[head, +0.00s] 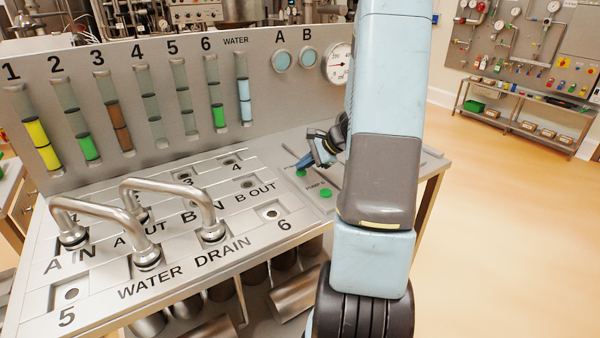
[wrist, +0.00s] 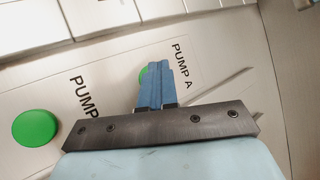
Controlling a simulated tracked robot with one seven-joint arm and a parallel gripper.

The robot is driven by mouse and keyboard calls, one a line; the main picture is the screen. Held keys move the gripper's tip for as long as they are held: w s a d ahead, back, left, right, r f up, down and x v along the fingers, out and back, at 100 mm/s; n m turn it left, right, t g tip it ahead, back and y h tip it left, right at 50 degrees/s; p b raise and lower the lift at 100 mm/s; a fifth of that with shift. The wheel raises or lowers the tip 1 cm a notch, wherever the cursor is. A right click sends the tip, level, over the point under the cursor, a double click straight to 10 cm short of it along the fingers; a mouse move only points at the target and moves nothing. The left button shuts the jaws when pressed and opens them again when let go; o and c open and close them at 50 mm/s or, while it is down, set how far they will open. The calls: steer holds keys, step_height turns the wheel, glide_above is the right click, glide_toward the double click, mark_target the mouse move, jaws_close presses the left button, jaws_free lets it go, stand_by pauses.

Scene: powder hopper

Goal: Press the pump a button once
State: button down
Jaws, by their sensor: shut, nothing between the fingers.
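The pump A button is a round green button on the grey panel. In the head view it shows just below my fingertips (head: 301,173). In the wrist view only its edge (wrist: 143,74) shows, beside the label "PUMP A"; my fingers hide the rest. My gripper (head: 303,165) has its blue fingers together and empty, pointing at this button. It also shows in the wrist view (wrist: 154,66) with the fingertips over the button. I cannot tell whether they touch it. A second green button (wrist: 35,128), with a partly hidden "PUMP" label, lies apart; it also shows in the head view (head: 326,193).
Bent metal pipes (head: 170,190) stand on the panel at the left, among numbered ports. Upright coloured tubes (head: 120,125) and a round gauge (head: 338,64) line the backboard behind. My arm covers part of the panel's right side.

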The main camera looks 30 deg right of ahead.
mark_target(304, 172)
steer(key=shift+r, duration=0.8)
steer(key=shift+r, duration=2.5)
